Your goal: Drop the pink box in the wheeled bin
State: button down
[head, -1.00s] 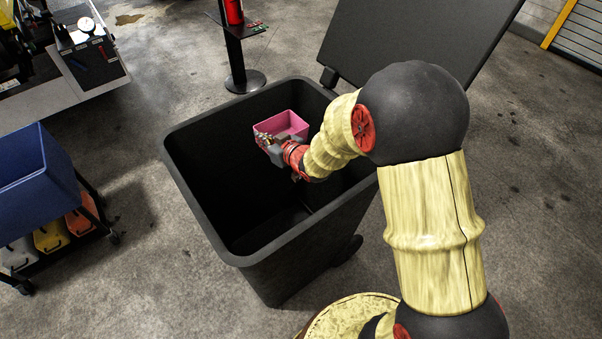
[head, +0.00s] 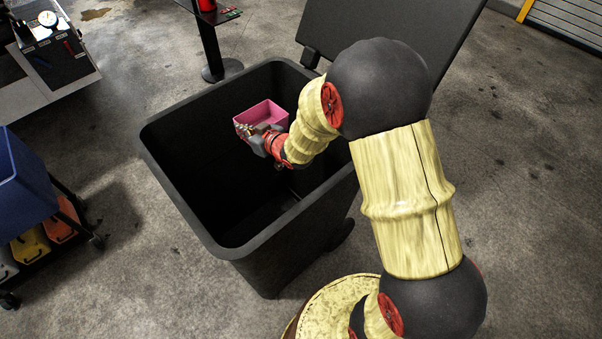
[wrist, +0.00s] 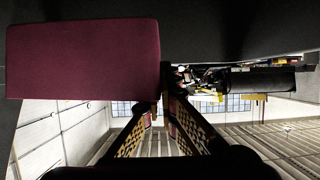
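The pink box (head: 262,114) is an open-topped box. In the head view it shows within the mouth of the black wheeled bin (head: 290,250), towards the far side; its exact height against the rim is hard to tell. My gripper (head: 250,131) is at the box's near left side, shut on its wall. In the wrist view the pink box (wrist: 85,58) fills the upper left, and the fingers (wrist: 166,97) close at its edge. The bin's dark interior shows below and left of the box, with no contents that I can make out.
The bin's lid (head: 390,45) stands open behind it. A cart with a blue bin (head: 22,185) and small coloured bins is at the left. A stand (head: 212,45) is behind the bin, and a bench (head: 50,75) is at the upper left. The floor at right is clear.

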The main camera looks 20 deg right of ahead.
jog(key=c, duration=2.3)
grip_release()
jog(key=o, duration=0.3)
jog(key=shift+o, duration=0.2)
jog(key=v, duration=1.2)
